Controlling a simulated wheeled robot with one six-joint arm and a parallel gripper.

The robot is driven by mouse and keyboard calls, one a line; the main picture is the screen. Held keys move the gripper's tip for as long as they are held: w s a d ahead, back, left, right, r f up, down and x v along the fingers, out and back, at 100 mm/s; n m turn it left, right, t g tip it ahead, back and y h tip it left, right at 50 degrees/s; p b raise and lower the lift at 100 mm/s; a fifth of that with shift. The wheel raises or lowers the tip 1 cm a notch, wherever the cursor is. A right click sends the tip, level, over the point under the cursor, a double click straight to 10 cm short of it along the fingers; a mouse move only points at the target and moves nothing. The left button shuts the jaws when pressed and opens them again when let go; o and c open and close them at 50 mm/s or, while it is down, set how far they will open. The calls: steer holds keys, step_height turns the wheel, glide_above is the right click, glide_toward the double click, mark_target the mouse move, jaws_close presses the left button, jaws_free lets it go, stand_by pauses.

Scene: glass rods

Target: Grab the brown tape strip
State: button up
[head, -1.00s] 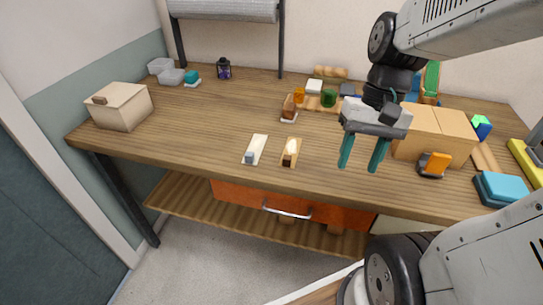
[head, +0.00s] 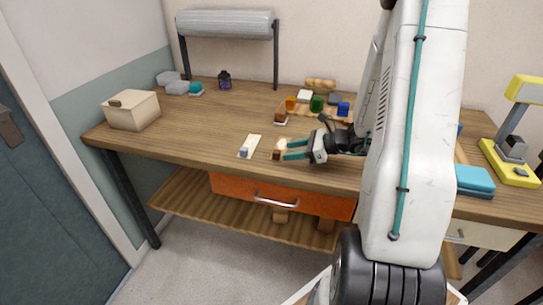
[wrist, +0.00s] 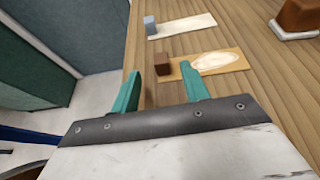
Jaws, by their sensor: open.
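The brown strip (wrist: 236,68) lies flat on the wooden table, with a pale oval on it and a small dark brown block (wrist: 162,67) at its left end in the wrist view. In the head view the block (head: 276,155) is near the table's front edge, and my fingers partly cover the strip. My gripper (wrist: 162,84) is open, its teal fingertips on either side of the block in the wrist view. I cannot tell whether they touch the block or how high they are. My gripper (head: 285,149) comes in from the right in the head view.
A white strip (head: 250,144) with a grey-blue block lies left of the brown strip. A brown object on a pale base (head: 281,115) stands behind. The table's left middle is clear.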

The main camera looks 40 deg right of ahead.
mark_target(276, 151)
steer(key=shift+w+a, duration=0.15)
steer(key=shift+w, duration=0.2)
steer(key=x, duration=0.7)
steer(key=shift+w+a+r, duration=0.15)
steer(key=shift+w+a, duration=0.05)
steer(key=shift+w, duration=0.05)
jaws_close()
